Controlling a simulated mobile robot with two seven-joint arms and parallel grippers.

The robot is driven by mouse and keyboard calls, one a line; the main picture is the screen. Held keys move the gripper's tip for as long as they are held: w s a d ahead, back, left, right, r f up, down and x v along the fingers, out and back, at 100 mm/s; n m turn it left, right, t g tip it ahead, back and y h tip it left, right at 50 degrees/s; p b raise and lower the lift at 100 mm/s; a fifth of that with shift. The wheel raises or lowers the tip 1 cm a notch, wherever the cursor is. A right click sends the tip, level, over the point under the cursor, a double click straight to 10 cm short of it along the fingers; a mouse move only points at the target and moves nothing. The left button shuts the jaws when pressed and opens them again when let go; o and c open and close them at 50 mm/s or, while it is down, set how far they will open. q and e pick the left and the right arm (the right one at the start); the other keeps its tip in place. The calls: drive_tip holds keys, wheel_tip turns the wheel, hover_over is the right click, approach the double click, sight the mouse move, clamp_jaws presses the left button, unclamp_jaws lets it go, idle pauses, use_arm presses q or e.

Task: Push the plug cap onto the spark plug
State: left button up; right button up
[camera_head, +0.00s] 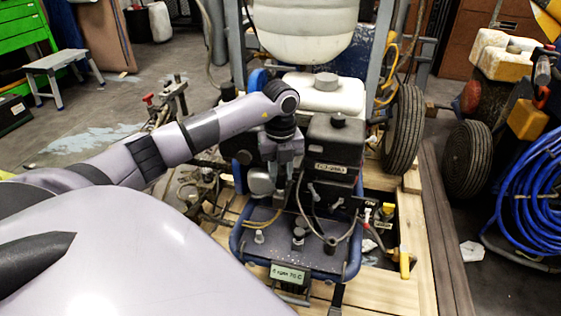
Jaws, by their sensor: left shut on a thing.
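My left arm reaches in from the left, and its gripper (281,184) points down at the front of the line striper's engine. Its fingers are shut on a small dark thing, which I take to be the plug cap; the fingers hide most of it. The spark plug cannot be made out; the gripper and the engine parts around it are in the way. I cannot tell whether cap and plug touch. My right gripper is not in view.
The black engine box (335,150) stands close right of the gripper, with dark cables looping below it. A blue-edged tray (270,262) lies in front. A white tank (325,95) is behind. Wheels (403,130) and a blue hose coil (535,195) stand at right.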

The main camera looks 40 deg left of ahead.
use_arm(q)
drive_tip(key=shift+f, duration=0.35)
drive_tip(key=o, duration=1.4)
